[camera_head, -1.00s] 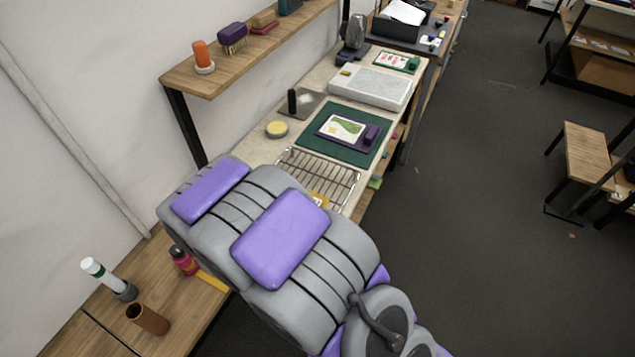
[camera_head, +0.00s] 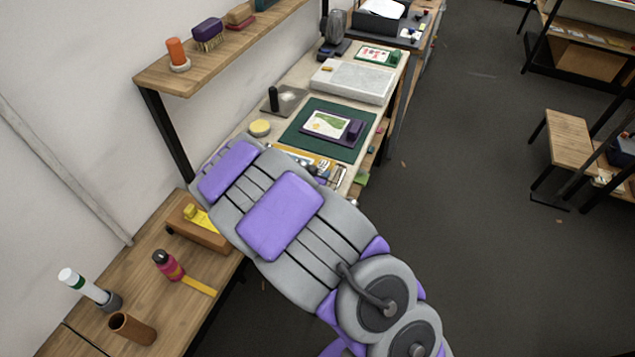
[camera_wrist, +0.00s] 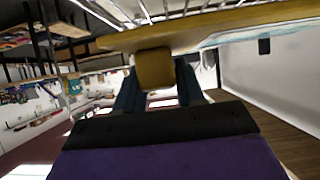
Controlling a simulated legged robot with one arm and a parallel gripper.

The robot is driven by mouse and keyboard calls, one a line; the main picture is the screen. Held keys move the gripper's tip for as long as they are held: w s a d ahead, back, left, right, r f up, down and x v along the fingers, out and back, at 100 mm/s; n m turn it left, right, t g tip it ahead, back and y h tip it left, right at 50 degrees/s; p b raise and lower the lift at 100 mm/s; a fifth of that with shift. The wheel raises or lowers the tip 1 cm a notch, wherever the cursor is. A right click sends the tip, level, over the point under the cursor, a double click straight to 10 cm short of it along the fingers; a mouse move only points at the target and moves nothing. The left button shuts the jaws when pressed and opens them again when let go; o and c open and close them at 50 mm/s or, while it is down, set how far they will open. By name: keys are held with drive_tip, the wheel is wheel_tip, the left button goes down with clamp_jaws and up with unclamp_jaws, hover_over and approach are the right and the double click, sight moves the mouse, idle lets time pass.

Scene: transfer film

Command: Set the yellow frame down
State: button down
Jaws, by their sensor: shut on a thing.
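The yellow frame (camera_wrist: 225,32) spans the top of the wrist view, with a block-like handle (camera_wrist: 155,68) below it. My gripper (camera_wrist: 157,76) is shut on this handle, with a dark finger on each side. In the head view, part of the yellow frame (camera_head: 300,153) shows beyond my arm, near the wire rack (camera_head: 337,176). The rack's wires also show above the frame in the wrist view (camera_wrist: 150,11). Whether the frame touches the rack cannot be told. My arm hides much of the frame, the rack and my gripper in the head view.
A green mat (camera_head: 297,133) bearing a purple-handled frame (camera_head: 349,133) lies behind the rack. A yellow round pad (camera_head: 260,128) is to its left. A white slab (camera_head: 352,82) lies farther back.

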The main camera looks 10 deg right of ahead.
wheel_tip(320, 180, down, 4)
drive_tip(key=shift+r+b, duration=0.15)
drive_tip(key=shift+b, duration=0.4)
drive_tip(key=shift+r, duration=0.1)
drive_tip(key=c, duration=0.7)
unclamp_jaws()
drive_tip(key=p+v, duration=0.2)
drive_tip(key=v, duration=1)
